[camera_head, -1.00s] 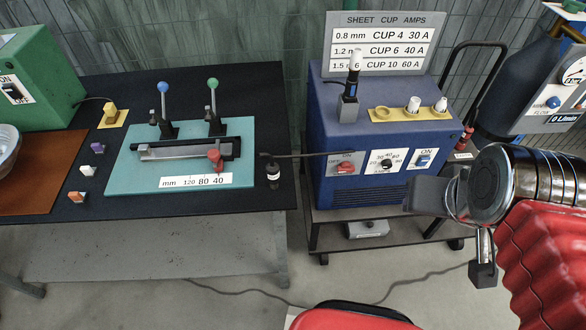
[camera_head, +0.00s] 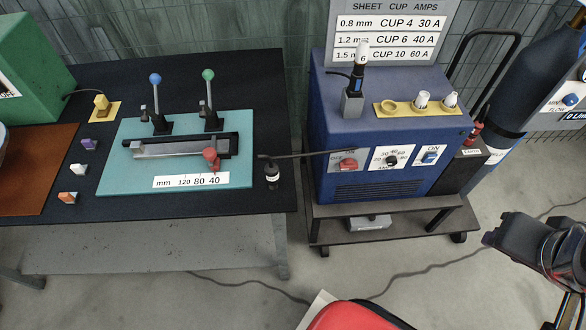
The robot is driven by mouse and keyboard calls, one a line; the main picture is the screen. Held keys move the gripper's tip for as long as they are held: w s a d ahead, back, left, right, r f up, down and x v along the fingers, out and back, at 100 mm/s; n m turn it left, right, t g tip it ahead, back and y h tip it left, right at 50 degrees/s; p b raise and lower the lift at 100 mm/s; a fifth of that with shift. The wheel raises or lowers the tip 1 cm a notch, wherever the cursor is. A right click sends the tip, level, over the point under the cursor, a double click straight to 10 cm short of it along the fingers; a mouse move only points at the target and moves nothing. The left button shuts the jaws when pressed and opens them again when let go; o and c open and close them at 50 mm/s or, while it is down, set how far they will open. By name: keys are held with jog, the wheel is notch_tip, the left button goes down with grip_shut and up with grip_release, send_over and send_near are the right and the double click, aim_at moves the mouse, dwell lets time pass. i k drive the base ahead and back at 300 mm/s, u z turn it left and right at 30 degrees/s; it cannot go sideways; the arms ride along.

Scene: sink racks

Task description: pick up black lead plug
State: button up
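A small black plug with a pale band (camera_head: 272,175) stands upright near the right edge of the dark workbench. I take it as the black lead plug. A dark lead or rod (camera_head: 310,155) runs from beside its top to the front of the blue welding machine (camera_head: 385,125). My gripper (camera_head: 493,236) is at the lower right, over the floor, well apart from the plug and to the right of the machine. Only its dark end shows, and I cannot tell whether its fingers are open. I see nothing held in it.
The dark workbench (camera_head: 240,90) holds a teal clamp plate (camera_head: 112,185) with two levers, and several small coloured blocks. The machine stands on a wheeled cart (camera_head: 400,232). A dark gas cylinder (camera_head: 535,85) stands at the right. A red object (camera_head: 350,316) is at the bottom edge.

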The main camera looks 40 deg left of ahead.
aim_at(271, 170)
jog(key=z, duration=0.25)
jog(key=k, duration=1.15)
jog(key=u, duration=2.05)
jog(key=i, duration=0.9)
